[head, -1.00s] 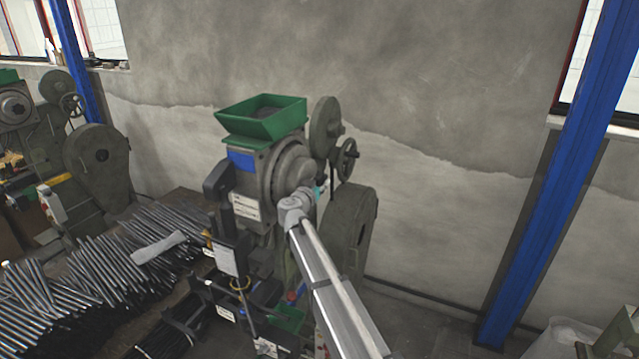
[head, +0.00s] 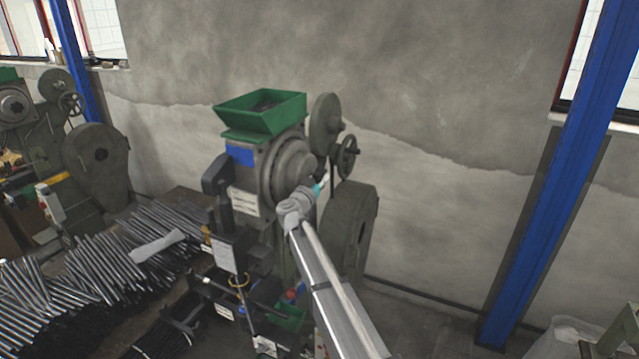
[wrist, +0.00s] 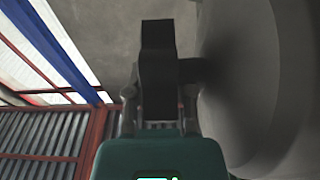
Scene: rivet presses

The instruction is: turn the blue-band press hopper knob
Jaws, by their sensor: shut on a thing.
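The blue-band press (head: 240,155) stands in the middle of the head view, with a blue patch on its upper left face. Its green hopper (head: 262,115) sits open on top. My gripper (head: 321,186) is at the right of the round press head, largely hidden behind my wrist, with a bit of teal showing. In the wrist view my gripper (wrist: 158,40) is shut on the dark hopper knob (wrist: 192,70), whose short stem joins a large round grey surface (wrist: 245,80) at the right. The fingers hide most of the knob, so its turn angle cannot be told.
A handwheel (head: 347,157) and large flywheel cover (head: 350,225) stand close right of my gripper. Metal rods (head: 100,260) lie in heaps at the left. Another press (head: 95,160) stands far left. The wall is behind; a blue post (head: 550,180) rises at the right.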

